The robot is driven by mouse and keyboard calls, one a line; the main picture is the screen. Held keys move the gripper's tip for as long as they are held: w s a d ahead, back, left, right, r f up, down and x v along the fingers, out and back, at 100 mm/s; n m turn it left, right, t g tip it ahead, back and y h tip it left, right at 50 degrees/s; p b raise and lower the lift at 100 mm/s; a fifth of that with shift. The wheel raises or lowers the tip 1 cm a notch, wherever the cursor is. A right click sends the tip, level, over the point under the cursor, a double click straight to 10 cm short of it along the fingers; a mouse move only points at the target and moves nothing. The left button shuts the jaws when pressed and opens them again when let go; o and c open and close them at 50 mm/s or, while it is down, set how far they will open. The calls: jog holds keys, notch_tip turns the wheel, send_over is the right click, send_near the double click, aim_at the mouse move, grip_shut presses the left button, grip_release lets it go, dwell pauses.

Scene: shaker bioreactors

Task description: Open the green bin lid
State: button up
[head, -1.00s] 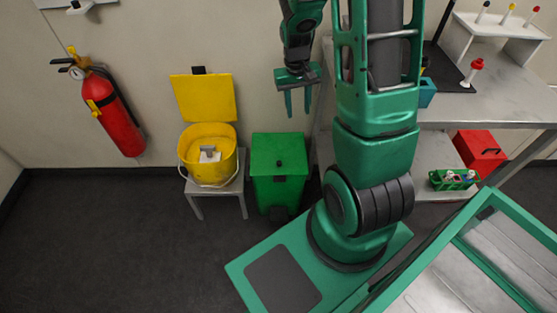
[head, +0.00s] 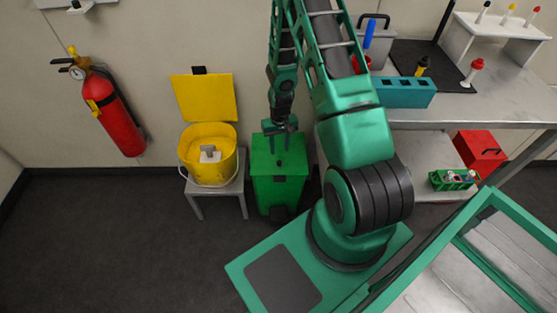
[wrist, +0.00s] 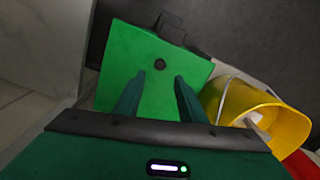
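The green bin (head: 279,190) stands on the floor against the wall, its flat green lid (head: 265,160) shut. A small dark knob (head: 278,163) sits on the lid. My gripper (head: 279,147) is above the lid, pointing down. In the wrist view, the fingers of my gripper (wrist: 157,82) are spread apart with nothing between them. The green lid (wrist: 135,65) lies beyond the fingertips, and the knob (wrist: 159,63) shows just past them, near the middle of the gap. I cannot tell the exact height of the fingertips above the knob.
A yellow bucket (head: 190,170) with its lid raised stands on a small stool left of the bin; it also shows in the wrist view (wrist: 225,95). A fire extinguisher (head: 115,115) hangs on the wall. A metal bench (head: 505,105) with lab items stands right. Floor at left is clear.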

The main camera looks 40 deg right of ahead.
aim_at(279, 162)
notch_tip(279, 162, down, 8)
jog(key=shift+f, duration=0.2)
dwell(0.3)
grip_shut()
